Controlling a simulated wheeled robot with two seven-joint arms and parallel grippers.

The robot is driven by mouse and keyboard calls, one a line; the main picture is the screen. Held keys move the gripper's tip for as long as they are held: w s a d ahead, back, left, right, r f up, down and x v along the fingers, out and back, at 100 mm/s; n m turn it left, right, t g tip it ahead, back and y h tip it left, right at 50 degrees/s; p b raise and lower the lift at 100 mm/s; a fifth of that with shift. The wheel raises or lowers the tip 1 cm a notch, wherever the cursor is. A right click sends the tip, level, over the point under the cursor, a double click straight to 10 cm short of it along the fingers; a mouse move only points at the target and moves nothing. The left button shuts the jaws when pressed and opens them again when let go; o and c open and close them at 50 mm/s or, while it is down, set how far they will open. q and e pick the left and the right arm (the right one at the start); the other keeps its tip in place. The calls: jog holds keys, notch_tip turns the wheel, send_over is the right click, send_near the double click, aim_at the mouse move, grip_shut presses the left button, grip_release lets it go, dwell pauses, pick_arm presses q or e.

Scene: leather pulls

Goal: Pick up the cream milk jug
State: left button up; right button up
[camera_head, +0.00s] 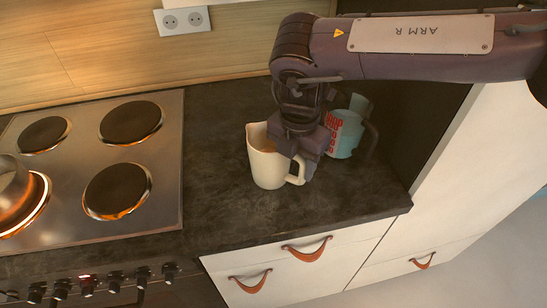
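The cream milk jug (264,165) stands upright on the dark countertop, right of the stove. Its spout points up and left, and its handle is on the right. My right gripper (298,165) comes down from above at the jug's right side, over the handle. The gripper body hides part of the rim and the top of the handle. I cannot tell whether the fingers are closed on the handle. My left gripper is not in view.
A teal and white mug-like container with red lettering (343,136) stands just right of my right gripper, partly hidden by it. The stove (165,192) with several burners and a pot (12,184) is on the left. The counter in front of the jug (300,215) is clear.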

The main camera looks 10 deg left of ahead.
jog(key=c, duration=0.7)
jog(key=shift+c, duration=0.2)
jog(key=shift+r, duration=0.15)
